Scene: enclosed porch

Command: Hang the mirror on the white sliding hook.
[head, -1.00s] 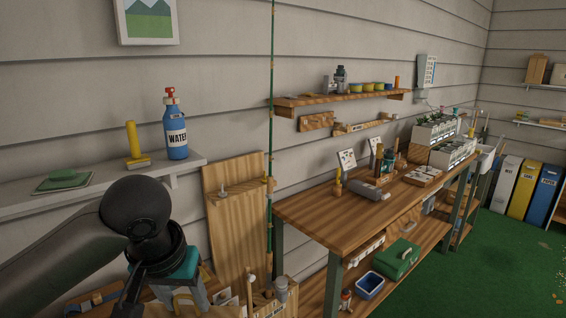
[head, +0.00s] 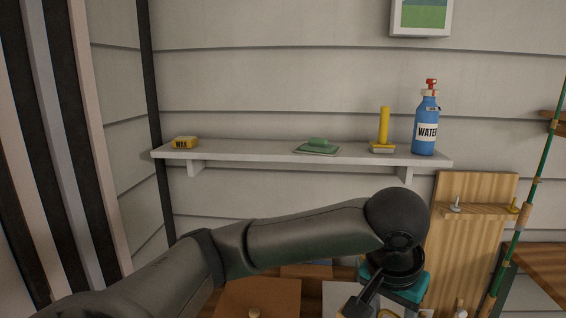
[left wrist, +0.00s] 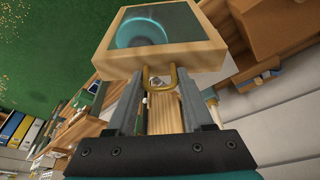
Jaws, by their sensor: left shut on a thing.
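The mirror (left wrist: 160,38), a dark pane in a light wooden frame with a brass loop (left wrist: 160,77), hangs in front of my left gripper (left wrist: 161,84) in the left wrist view. The gripper's two fingers are shut on it at the loop end. In the head view my left arm comes in from the left, and its gripper, low at right, is largely hidden by the wrist. A pale, whitish hook (head: 455,205) sits on a wooden strip across an upright board, right of my wrist. A yellow hook (head: 514,206) is at the strip's right end. My right gripper is not in view.
A white wall shelf (head: 250,153) above my arm holds a wax block (head: 186,143), a green soap dish (head: 317,147), a yellow-handled tool (head: 383,130) and a blue water bottle (head: 426,125). A green pole (head: 520,215) stands right of the board (head: 470,250).

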